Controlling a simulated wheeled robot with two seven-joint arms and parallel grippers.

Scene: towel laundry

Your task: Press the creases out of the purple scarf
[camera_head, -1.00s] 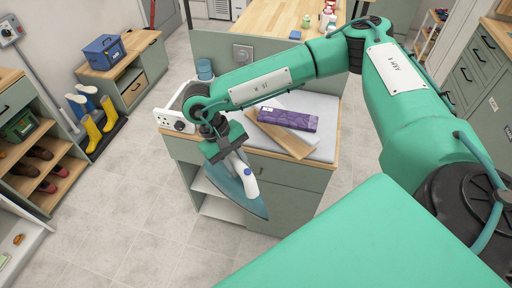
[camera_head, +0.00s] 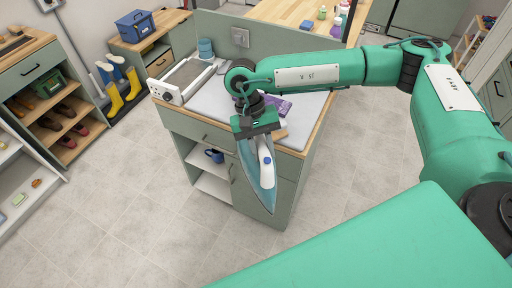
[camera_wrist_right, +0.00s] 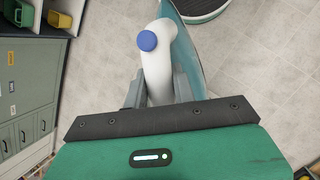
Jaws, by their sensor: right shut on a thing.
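The purple scarf (camera_head: 278,107) lies folded on the worktop, and my right arm and gripper hide most of it. My right gripper (camera_head: 259,134) is shut on the white handle of a teal iron (camera_head: 261,176). The iron hangs in front of the counter's near edge, tilted with its tip down. In the right wrist view, the iron (camera_wrist_right: 184,50) sits between the two grey fingers (camera_wrist_right: 158,92), which clasp its white handle below a blue knob. My left gripper does not show.
The worktop (camera_head: 212,100) has a wooden board partly hidden behind my gripper. A white device with a grey plate (camera_head: 186,76) stands at its left end. A blue mug (camera_head: 215,155) is on the shelf below. Open floor lies in front.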

